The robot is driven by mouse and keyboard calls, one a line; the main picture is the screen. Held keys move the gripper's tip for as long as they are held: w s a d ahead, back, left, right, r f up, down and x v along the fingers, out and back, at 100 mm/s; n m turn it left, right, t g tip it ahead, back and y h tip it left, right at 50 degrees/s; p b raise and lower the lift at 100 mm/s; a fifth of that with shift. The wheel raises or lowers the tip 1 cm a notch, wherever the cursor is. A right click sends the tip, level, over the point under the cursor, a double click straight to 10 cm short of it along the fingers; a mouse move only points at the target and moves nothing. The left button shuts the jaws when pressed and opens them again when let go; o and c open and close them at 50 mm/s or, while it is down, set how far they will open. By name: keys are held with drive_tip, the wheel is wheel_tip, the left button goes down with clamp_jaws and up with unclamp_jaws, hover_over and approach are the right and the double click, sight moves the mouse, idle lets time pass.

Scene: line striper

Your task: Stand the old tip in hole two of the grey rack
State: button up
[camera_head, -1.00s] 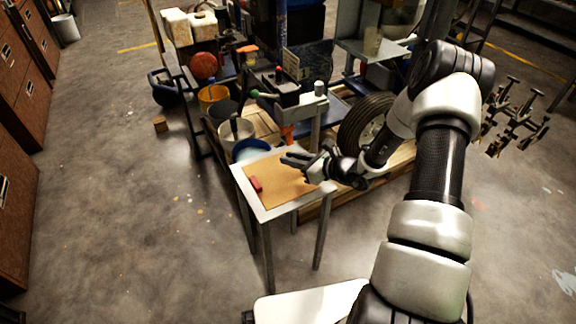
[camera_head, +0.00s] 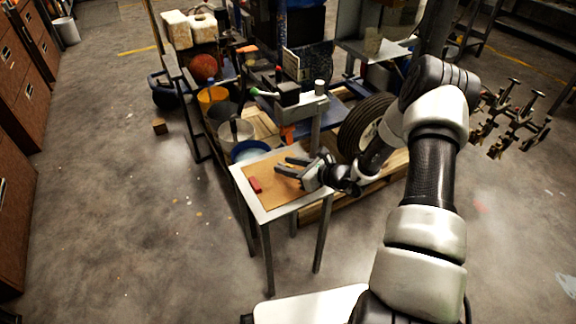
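My gripper (camera_head: 281,165) is over the right part of the tan board on the small table, its fingers pointing left. The fingers look spread apart, with nothing visible between them. A small red block (camera_head: 255,185) lies on the left part of the board, apart from the fingers. An orange piece (camera_head: 287,133) shows below the grey machine head behind the table. I cannot tell which thing is the old tip. I cannot make out a grey rack with numbered holes.
The small table (camera_head: 265,214) has a pale rim around the tan board (camera_head: 270,198). Behind it stand a blue-rimmed bucket (camera_head: 250,151), a grey machine arm (camera_head: 305,107) and a tyre (camera_head: 367,125) on a pallet. The floor at left is mostly clear.

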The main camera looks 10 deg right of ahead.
drive_tip(key=shift+r+p, duration=0.3)
drive_tip(key=p+v, duration=0.2)
drive_tip(key=v, duration=1)
drive_tip(key=shift+f, duration=0.2)
